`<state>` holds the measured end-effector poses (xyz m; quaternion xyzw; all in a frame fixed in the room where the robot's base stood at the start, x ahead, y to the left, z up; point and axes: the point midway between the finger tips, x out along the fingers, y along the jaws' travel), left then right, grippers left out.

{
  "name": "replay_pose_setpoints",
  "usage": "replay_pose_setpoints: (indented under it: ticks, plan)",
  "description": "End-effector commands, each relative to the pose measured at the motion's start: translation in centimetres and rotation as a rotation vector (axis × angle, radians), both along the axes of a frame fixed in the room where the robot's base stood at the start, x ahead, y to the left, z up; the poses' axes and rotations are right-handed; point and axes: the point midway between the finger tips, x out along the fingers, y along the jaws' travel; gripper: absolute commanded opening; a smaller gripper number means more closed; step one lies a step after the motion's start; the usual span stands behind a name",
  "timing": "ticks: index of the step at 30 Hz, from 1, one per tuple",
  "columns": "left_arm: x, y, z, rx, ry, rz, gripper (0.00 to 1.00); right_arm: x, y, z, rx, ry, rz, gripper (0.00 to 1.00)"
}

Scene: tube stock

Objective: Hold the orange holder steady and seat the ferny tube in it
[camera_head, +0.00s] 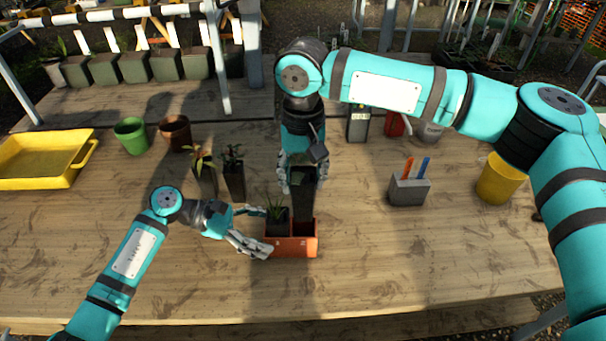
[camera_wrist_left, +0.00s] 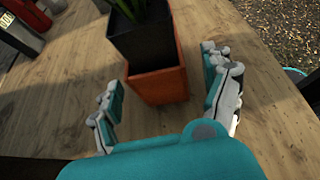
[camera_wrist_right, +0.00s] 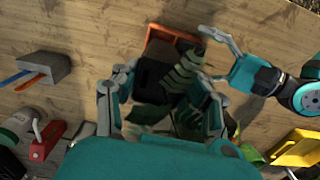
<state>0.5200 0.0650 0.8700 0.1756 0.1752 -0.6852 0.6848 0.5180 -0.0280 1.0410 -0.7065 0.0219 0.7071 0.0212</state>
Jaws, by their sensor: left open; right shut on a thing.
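The orange holder (camera_head: 290,252) stands on the table in the head view. A dark tube with a spiky plant (camera_head: 277,220) sits in its left compartment. My right gripper (camera_head: 303,182) is shut on the ferny tube (camera_head: 304,208), upright over the right compartment; whether its lower end is inside is unclear. In the right wrist view, green fern leaves (camera_wrist_right: 182,78) lie between the fingers, with the holder (camera_wrist_right: 165,35) beyond. My left gripper (camera_head: 252,228) is open at the holder's left side. In the left wrist view its fingers flank the holder (camera_wrist_left: 158,87), apparently apart from it.
Two dark potted tubes (camera_head: 234,180) stand left of the holder. A green pot (camera_head: 131,136), a brown pot (camera_head: 175,133) and a yellow tray (camera_head: 42,160) are farther left. A grey marker block (camera_head: 409,190) and yellow pot (camera_head: 499,180) stand right. The table front is clear.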

Motion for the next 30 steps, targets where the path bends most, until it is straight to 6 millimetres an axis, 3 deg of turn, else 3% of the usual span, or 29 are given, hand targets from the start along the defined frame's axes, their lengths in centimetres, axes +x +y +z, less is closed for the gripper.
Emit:
replay_pose_setpoints:
  ticks: [12, 26, 30]
  plan:
    - [0.0, -4.7, -2.5, -0.002, 0.001, 0.0, 0.82, 0.0, 0.0, 0.0, 0.0, -0.001, 0.0, 0.0]
    - [0.0, -5.5, -3.0, -0.001, 0.001, 0.0, 0.82, 0.0, 0.0, 0.0, 0.0, -0.001, 0.0, 0.0]
    - [0.0, -5.5, -3.0, -0.001, 0.001, 0.0, 0.65, 0.0, 0.0, 0.0, 0.0, -0.001, 0.0, 0.0]
